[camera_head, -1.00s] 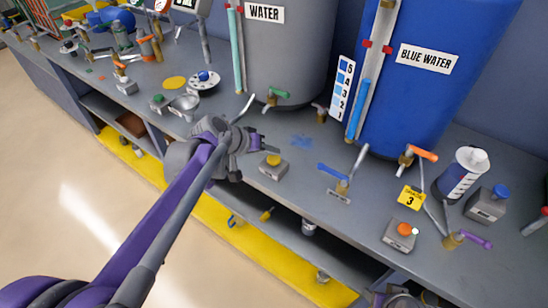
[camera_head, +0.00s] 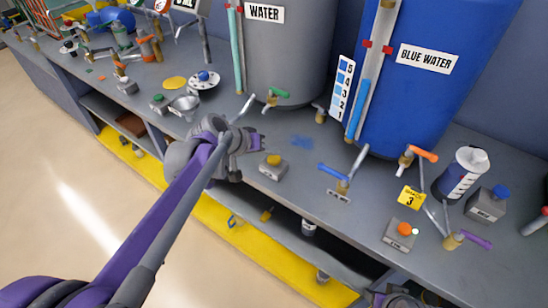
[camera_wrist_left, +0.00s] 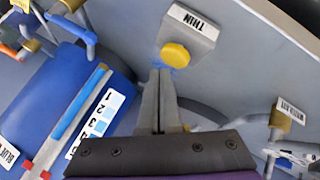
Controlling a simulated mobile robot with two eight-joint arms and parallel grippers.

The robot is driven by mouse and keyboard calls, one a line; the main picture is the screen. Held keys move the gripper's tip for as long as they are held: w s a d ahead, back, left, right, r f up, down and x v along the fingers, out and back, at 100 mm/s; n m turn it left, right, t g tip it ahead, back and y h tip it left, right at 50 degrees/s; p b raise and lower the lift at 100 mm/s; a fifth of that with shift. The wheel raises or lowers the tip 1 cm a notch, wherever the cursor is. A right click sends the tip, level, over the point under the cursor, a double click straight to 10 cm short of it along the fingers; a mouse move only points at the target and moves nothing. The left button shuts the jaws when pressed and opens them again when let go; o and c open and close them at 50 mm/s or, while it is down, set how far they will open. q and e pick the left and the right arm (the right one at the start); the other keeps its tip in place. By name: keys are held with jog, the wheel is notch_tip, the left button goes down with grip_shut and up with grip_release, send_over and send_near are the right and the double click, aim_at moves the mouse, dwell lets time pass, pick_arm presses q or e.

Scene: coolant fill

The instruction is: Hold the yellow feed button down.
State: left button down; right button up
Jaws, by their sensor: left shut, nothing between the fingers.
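The yellow feed button (camera_head: 273,160) is a round cap on a small grey box (camera_head: 270,171) near the bench's front edge. In the left wrist view the yellow button (camera_wrist_left: 175,56) sits on a box whose label reads "THIN" (camera_wrist_left: 191,22). My left gripper (camera_head: 258,141) is shut and empty, beside the box on its left in the head view. In the left wrist view its shut fingertips (camera_wrist_left: 160,72) point towards the button and end just short of it in the picture. The head view shows a small gap between fingers and button. My right gripper's fingers are not in view.
A grey WATER tank (camera_head: 285,55) and a BLUE WATER tank (camera_head: 425,75) stand behind. A green-handled tap (camera_head: 278,93), a blue lever (camera_head: 332,171) and an orange-button box (camera_head: 400,232) are nearby. A blue patch (camera_head: 302,141) marks the bench behind the button.

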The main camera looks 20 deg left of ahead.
aim_at(271, 161)
pick_arm(q)
jog(key=shift+f, duration=0.15)
jog(key=shift+f, duration=0.3)
jog(key=shift+f+b, duration=0.4)
jog(key=shift+f, duration=0.1)
dwell(0.8)
jog(key=shift+r, duration=0.1)
dwell(2.7)
jog(key=shift+r+p, duration=0.8)
jog(key=shift+r, duration=0.05)
notch_tip(271, 161, up, 5)
jog(key=p, duration=0.4)
